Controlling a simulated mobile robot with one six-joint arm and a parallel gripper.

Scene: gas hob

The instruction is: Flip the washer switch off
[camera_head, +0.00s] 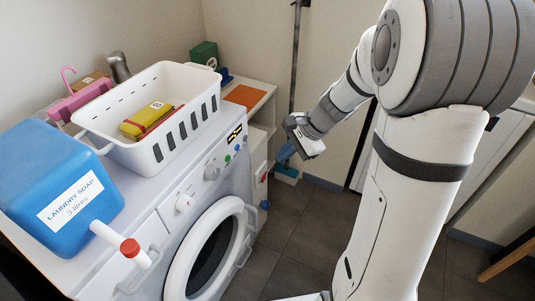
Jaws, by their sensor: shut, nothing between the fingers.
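The white washer (150,235) stands at the left with its round door (212,250) facing the front right.
On the washer stand a blue laundry soap jug (55,180) with a red-capped spout and a white basket (150,140) holding a yellow packet (147,120). A white shelf (262,88) stands behind. Dark floor (320,220) is open to the right.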

